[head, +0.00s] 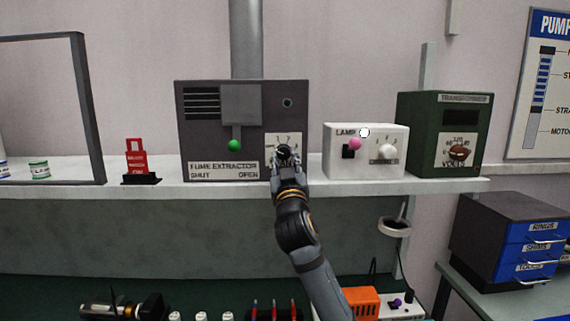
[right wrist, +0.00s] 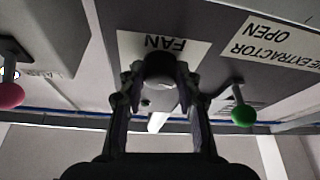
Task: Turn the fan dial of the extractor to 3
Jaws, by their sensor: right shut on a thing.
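The fume extractor (head: 212,160) is a dark grey box on the shelf, with a pipe rising behind it. Its fan dial sits on a white numbered plate (head: 298,142) at the lower right of its front. My right gripper (head: 284,158) is at this plate, shut on the fan dial (right wrist: 160,68), a dark round knob. The gripper covers much of the dial and plate in the head view, so I cannot tell which number the dial points to. In the right wrist view the plate (right wrist: 195,50) reads FAN, upside down. My left gripper is not in view.
A green-knobbed lever (head: 235,145) is on the extractor, left of the dial. Right of it stand a white lamp box (head: 340,166) with a pink knob (head: 355,144) and a green transformer (head: 420,125). A red block (head: 137,160) stands left. Small tools lie on the bench below.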

